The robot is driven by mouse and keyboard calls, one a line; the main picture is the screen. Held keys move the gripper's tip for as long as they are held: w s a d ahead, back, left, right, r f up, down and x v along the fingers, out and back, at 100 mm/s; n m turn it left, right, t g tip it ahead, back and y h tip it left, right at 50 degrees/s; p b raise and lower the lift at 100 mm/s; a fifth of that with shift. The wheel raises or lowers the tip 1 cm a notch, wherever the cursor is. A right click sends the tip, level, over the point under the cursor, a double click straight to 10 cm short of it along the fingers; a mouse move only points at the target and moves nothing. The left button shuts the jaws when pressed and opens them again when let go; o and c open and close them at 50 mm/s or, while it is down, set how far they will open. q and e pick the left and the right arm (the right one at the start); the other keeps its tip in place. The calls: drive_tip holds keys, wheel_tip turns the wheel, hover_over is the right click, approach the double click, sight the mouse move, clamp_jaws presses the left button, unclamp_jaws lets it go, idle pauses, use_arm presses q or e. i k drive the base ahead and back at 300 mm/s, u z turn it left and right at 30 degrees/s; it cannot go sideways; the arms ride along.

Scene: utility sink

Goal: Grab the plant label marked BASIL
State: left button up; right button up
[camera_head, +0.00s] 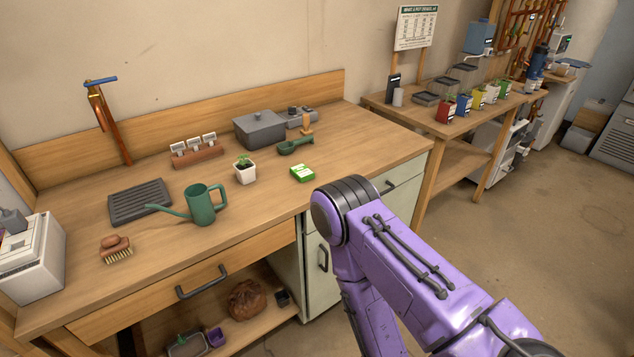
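Several white plant labels (193,144) stand in a row in a brown wooden holder (198,157) near the back of the wooden bench. Their print is too small to read, so I cannot tell which one says BASIL. My purple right arm comes in at the lower right, in front of the bench's right end. Its gripper is out of the picture. My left gripper is not in view.
A green watering can (204,206), a potted seedling (245,170), a green packet (302,173), a dark tray (140,201) and a brush (116,249) stand on the bench (270,208). A grey box (259,130) and green scoop (294,145) are right of the holder.

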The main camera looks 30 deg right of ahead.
sight(177, 148)
drive_tip(key=z, duration=0.3)
drive_tip(key=k, duration=0.15)
drive_tip(key=u, duration=1.1)
drive_tip(key=i, duration=0.85)
drive_tip(key=z, duration=2.3)
drive_tip(key=k, duration=0.45)
drive_tip(key=u, duration=0.15)
drive_tip(key=i, duration=1)
drive_tip(key=u, duration=0.9)
